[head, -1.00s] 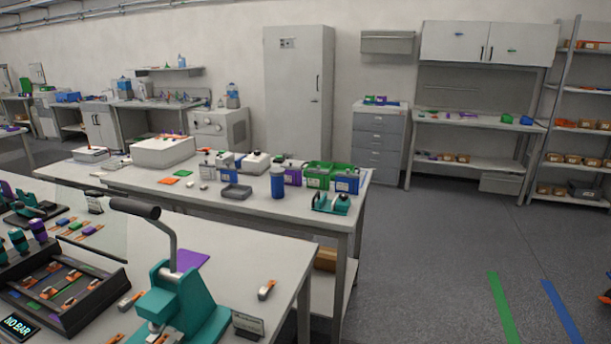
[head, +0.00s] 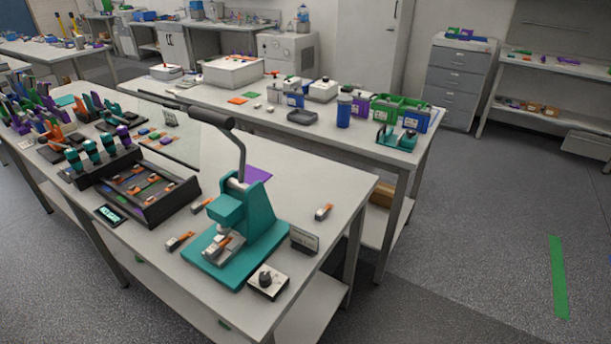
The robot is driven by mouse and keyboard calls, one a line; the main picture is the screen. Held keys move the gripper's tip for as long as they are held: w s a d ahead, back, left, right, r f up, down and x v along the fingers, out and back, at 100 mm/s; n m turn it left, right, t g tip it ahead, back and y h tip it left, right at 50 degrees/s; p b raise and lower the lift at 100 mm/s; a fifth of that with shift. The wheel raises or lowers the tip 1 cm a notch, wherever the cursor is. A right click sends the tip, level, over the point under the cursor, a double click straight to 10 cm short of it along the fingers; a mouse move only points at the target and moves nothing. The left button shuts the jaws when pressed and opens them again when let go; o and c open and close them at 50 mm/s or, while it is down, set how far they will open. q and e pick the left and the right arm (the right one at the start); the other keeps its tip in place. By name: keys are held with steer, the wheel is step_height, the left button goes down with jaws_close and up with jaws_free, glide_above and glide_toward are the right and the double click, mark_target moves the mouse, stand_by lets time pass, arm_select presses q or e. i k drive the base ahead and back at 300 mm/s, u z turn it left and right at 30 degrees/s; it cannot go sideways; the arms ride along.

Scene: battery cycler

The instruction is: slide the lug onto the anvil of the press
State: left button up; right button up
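The teal press (head: 262,215) stands on the near bench in the head view, with its dark lever handle (head: 208,115) raised. Its anvil area (head: 222,246) lies low at the front, under the ram. A small silver and orange lug-like piece (head: 232,240) is at the anvil; I cannot tell how it is seated. Another silver and orange piece (head: 180,240) lies on the bench left of the press base. A third such piece (head: 323,212) lies to its right. I cannot tell which is the task's lug. Neither of my grippers is in view.
A black tray (head: 185,197) with several orange-tipped pieces sits left of the press, near a small display (head: 110,215). A white box with a black knob (head: 267,281) and a small sign (head: 304,240) stand by the press. A clear panel (head: 165,130) rises behind the tray.

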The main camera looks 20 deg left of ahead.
mark_target(215, 249)
steer(key=z, duration=1.85)
steer(key=k, duration=1.5)
steer(key=u, duration=0.65)
